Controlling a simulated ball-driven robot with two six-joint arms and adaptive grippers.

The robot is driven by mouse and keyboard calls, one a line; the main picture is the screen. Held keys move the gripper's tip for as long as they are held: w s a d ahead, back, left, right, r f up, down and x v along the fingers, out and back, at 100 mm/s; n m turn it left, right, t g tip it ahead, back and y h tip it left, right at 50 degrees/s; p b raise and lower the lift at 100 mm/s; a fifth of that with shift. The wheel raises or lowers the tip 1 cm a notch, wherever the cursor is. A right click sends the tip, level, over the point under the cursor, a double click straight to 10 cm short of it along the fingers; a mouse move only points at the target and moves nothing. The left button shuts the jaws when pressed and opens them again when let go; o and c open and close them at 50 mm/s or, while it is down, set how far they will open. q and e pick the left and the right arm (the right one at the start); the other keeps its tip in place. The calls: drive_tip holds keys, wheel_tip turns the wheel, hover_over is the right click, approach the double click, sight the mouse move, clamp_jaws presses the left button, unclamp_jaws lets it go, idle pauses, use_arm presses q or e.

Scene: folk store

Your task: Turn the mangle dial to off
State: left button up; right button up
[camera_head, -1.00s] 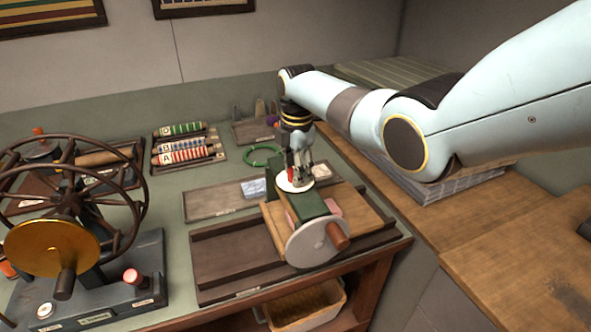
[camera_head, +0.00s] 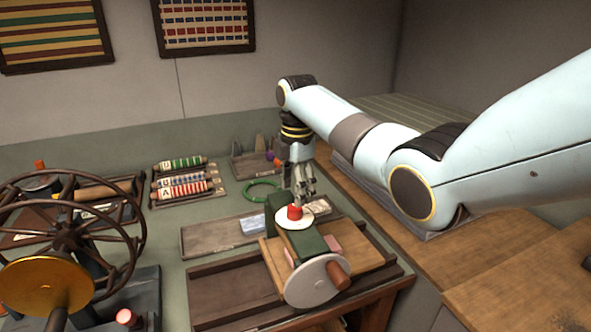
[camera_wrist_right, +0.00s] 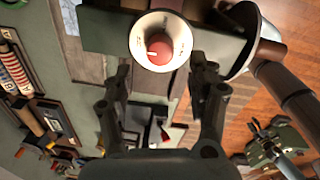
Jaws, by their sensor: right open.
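The mangle (camera_head: 306,242) is a green body on a wooden board, with a white disc and brown crank handle at its front. Its dial is a red knob (camera_head: 295,212) on a round white plate (camera_head: 283,222) on top. In the right wrist view the red knob (camera_wrist_right: 163,52) has a white pointer mark toward the lower left of the picture; the plate's lettering is too small to read. My right gripper (camera_head: 304,193) is open and empty, just above and behind the knob, apart from it. Its two fingers (camera_wrist_right: 160,80) show below the dial in the wrist view. My left gripper is out of view.
A dark spoked wheel (camera_head: 70,235) with a brass disc stands at the left. A green ring (camera_head: 262,191), a shallow tray (camera_head: 215,238) and a rack of striped rolls (camera_head: 184,188) lie behind. A wooden counter (camera_head: 480,260) is at the right.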

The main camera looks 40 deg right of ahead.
wheel_tip(320, 180, up, 6)
drive_tip(key=shift+s, duration=0.15)
idle(0.5)
